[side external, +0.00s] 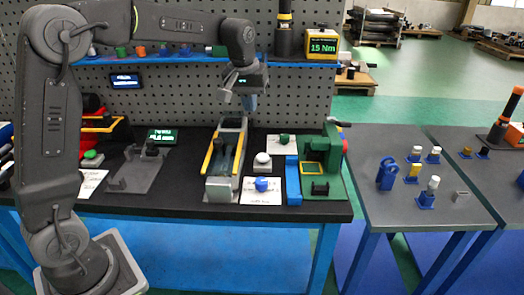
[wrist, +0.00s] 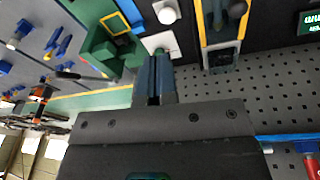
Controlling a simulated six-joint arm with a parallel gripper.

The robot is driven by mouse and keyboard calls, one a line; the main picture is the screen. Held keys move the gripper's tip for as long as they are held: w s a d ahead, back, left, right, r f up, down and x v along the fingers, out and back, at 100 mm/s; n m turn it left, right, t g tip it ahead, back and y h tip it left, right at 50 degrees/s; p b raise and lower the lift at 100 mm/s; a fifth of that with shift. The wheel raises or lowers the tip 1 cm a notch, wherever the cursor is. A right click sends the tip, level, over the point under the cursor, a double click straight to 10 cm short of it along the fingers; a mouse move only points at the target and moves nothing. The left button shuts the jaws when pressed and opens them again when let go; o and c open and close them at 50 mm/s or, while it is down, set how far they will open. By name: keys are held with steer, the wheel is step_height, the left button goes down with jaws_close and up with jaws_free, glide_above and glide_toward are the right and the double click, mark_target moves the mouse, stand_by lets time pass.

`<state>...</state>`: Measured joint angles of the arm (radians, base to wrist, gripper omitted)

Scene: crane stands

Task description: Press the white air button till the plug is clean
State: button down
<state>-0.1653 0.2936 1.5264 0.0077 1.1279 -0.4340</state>
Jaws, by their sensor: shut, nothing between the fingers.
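The white domed button (side external: 262,160) stands on the black bench top, just right of a yellow-railed stand (side external: 209,158). It also shows near the top of the wrist view (wrist: 166,12). My gripper (side external: 250,106) is shut and empty, fingers pointing down, above the back of the bench and well clear of the button. I cannot tell which part is the plug.
A green fixture (side external: 325,160) with a blue block (side external: 293,180) stands right of the button. A white card with a blue knob (side external: 262,185) lies in front. A blue shelf (side external: 170,60) and pegboard stand behind. A grey side table (side external: 400,165) holds several small parts.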

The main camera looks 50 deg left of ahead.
steer(key=n+g, duration=0.1)
steer(key=n, duration=0.1)
glide_above(261, 157)
step_height(261, 157, down, 7)
steer(key=shift+s+d+r, duration=0.2)
steer(key=shift+s, duration=0.25)
steer(key=f, duration=0.4)
steer(key=w+f, duration=0.1)
steer(key=f, duration=0.9)
steer(key=shift+w+a, duration=0.15)
steer(key=shift+a, duration=0.05)
steer(key=shift+f, duration=1.2)
step_height(261, 157, up, 16)
steer(key=shift+s+d+f, duration=0.2)
steer(key=shift+s, duration=0.25)
